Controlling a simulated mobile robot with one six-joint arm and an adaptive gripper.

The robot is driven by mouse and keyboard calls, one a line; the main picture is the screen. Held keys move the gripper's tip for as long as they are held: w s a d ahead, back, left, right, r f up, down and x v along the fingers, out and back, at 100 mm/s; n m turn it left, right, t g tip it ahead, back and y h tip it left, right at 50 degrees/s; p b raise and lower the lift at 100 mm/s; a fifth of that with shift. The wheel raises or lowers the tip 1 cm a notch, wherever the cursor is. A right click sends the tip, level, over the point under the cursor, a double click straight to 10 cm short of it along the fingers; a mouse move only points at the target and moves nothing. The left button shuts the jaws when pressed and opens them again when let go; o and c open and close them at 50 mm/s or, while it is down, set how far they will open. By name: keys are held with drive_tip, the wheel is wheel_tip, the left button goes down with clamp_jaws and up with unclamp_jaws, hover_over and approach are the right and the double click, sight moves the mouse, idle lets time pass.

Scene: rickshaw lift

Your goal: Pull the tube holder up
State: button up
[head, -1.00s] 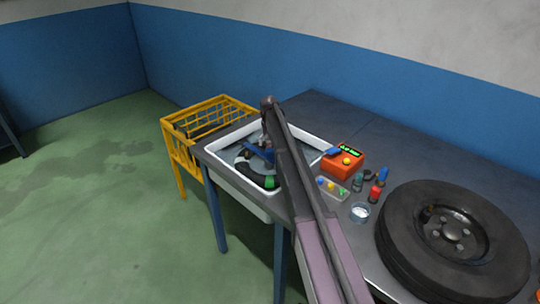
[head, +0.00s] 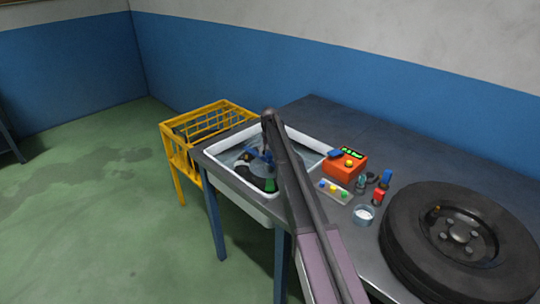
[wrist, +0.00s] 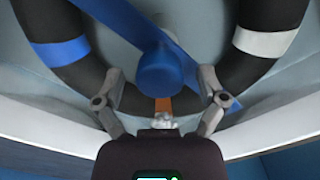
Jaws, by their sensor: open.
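The tube holder is a blue bar with a round knob (wrist: 168,72), over a white basin (head: 222,178) of water. A black inner tube (wrist: 70,25) with blue and white bands lies around it in the wrist view. In the head view, the tube (head: 240,166) and its green band (head: 271,185) show in the basin, partly hidden by my arm. My gripper (wrist: 160,82) is open, with one finger on each side of the knob. I cannot tell whether the fingers touch it.
A yellow crate (head: 168,150) stands left of the table. Right of the basin are an orange box (head: 345,165), a small tray of coloured pieces (head: 334,191), a glass dish (head: 364,215) and a wheel (head: 458,238). The table's back (head: 330,115) is clear.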

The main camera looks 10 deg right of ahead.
clamp_jaws()
wheel_tip(320, 180, up, 8)
drive_tip(key=p, duration=0.8)
drive_tip(key=shift+w+f, duration=0.1)
drive_tip(key=shift+c, duration=1)
unclamp_jaws()
drive_tip(key=shift+o, duration=1)
drive_tip(key=shift+f, duration=0.1)
